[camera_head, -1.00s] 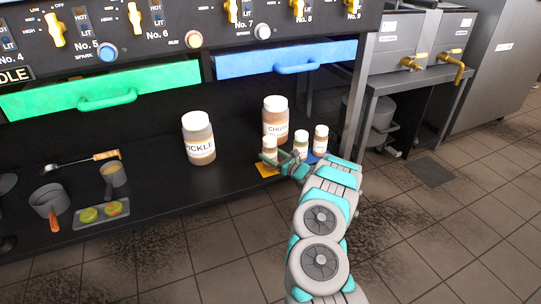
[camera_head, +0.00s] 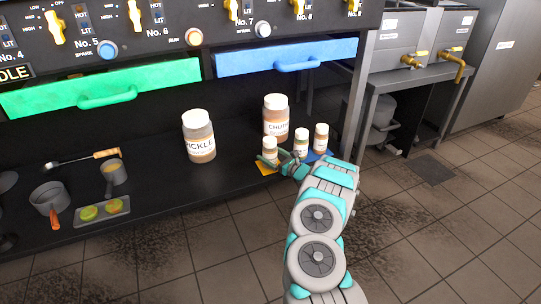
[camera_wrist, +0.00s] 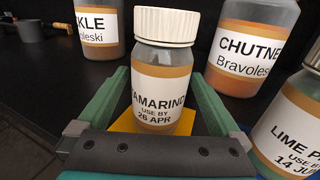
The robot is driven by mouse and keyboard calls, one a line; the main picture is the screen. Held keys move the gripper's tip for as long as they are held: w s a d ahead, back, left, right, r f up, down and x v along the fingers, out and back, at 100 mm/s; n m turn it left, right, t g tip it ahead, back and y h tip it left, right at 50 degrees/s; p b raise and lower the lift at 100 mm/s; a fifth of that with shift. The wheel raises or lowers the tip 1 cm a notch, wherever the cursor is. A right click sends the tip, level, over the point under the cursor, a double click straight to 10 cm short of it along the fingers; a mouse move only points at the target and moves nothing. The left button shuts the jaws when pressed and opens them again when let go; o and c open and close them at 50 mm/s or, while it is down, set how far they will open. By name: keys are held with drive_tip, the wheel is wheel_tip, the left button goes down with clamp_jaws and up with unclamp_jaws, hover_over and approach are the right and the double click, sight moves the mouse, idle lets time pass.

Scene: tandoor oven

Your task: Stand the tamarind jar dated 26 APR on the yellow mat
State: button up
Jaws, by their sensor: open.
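The tamarind jar (camera_head: 270,148), with a white lid and the label "USE BY 26 APR", stands upright on the yellow mat (camera_head: 264,169). In the wrist view the jar (camera_wrist: 163,70) is between the two green fingers, and some of the yellow mat (camera_wrist: 124,123) shows around its base. My gripper (camera_head: 276,159) is open around the jar, with a finger on either side. In the wrist view my gripper (camera_wrist: 161,80) shows gaps beside the jar. The bottom edge of the jar is partly hidden by the gripper's dark bar.
A lime pickle jar (camera_wrist: 292,125) is close on the right. Another small jar (camera_head: 321,139) stands by a blue mat (camera_head: 313,157). Large chutney (camera_head: 276,118) and pickle (camera_head: 198,137) jars stand behind and left. Pans and a tray (camera_head: 103,213) are far left.

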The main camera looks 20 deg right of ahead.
drive_tip(key=shift+s, duration=0.15)
drive_tip(key=shift+p+v, duration=0.45)
drive_tip(key=shift+v, duration=2.9)
drive_tip(key=s+p, duration=0.3)
drive_tip(key=s, duration=0.7)
drive_tip(key=shift+d+p, duration=0.25)
drive_tip(key=shift+p, duration=0.15)
